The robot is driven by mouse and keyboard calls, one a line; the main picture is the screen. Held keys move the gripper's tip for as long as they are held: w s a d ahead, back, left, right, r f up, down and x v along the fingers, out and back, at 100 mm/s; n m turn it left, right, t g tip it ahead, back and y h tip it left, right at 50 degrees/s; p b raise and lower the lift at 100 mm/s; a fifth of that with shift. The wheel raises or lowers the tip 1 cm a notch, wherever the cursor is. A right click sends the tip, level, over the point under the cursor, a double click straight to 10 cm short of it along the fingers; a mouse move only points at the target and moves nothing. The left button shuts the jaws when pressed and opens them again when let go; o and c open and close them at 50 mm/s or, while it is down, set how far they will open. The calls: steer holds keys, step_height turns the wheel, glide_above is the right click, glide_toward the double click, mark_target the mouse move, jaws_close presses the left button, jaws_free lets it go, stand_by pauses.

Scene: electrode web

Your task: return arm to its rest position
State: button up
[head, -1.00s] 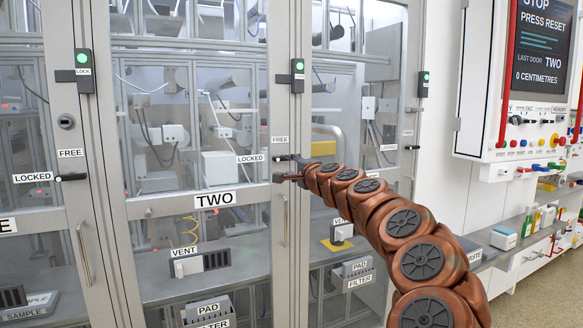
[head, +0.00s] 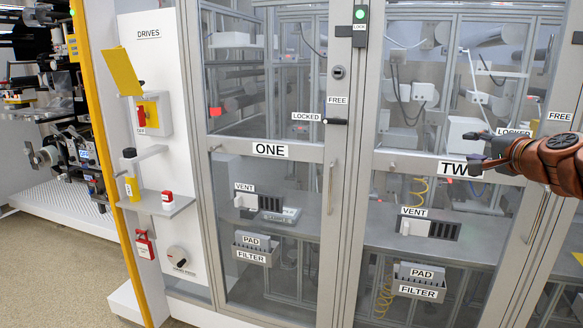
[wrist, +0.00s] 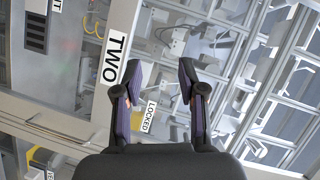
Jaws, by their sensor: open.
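My copper-coloured arm (head: 552,161) reaches in from the right edge of the head view. My gripper (head: 470,151) is open and empty in front of door TWO, near its name plate (head: 474,170). In the wrist view my gripper (wrist: 158,82) shows its two dark fingers spread apart with nothing between them. The TWO plate (wrist: 117,60) lies to the left of the fingers there, and a LOCKED label (wrist: 149,117) shows between them. Most of my arm is outside the head view.
Door ONE (head: 270,151) is closed, with its handle bar (head: 330,188) upright and its latch (head: 336,121) by the LOCKED label. A DRIVES panel (head: 160,70) with a small shelf (head: 160,204) stands to the left, beside a yellow post (head: 110,150). Open floor (head: 50,255) lies at lower left.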

steer(key=s+a+f+n+g+y+p, duration=0.1)
steer(key=s+a+f+n+g+y, duration=0.15)
steer(key=a, duration=0.55)
steer(key=s+a+f+n+g+y, duration=0.1)
steer(key=a+f+n, duration=0.15)
steer(key=a, duration=0.55)
steer(key=s+a+f+n+g+p, duration=0.2)
steer(key=s+a+f+n+g, duration=0.3)
steer(key=s+a+f, duration=0.35)
steer(key=s+a+f+n+g+h+p, duration=0.1)
steer(key=s+a+f+g, duration=0.15)
steer(key=s, duration=0.45)
steer(key=s+a+f+n+g+h, duration=0.1)
steer(key=s+f+g, duration=0.1)
steer(key=s+f, duration=0.3)
steer(key=s+d+f+n+g+h+p, duration=0.1)
steer(key=s+d+f+g, duration=0.1)
steer(key=s, duration=0.7)
steer(key=s+d+f+g+h, duration=0.2)
steer(key=s+d+f, duration=0.1)
steer(key=s, duration=0.6)
steer(key=shift+s+f+n+g+p, duration=0.3)
steer(key=shift+s+n+g+p, duration=0.05)
steer(key=shift+s+n+g, duration=0.05)
steer(key=shift+d, duration=0.1)
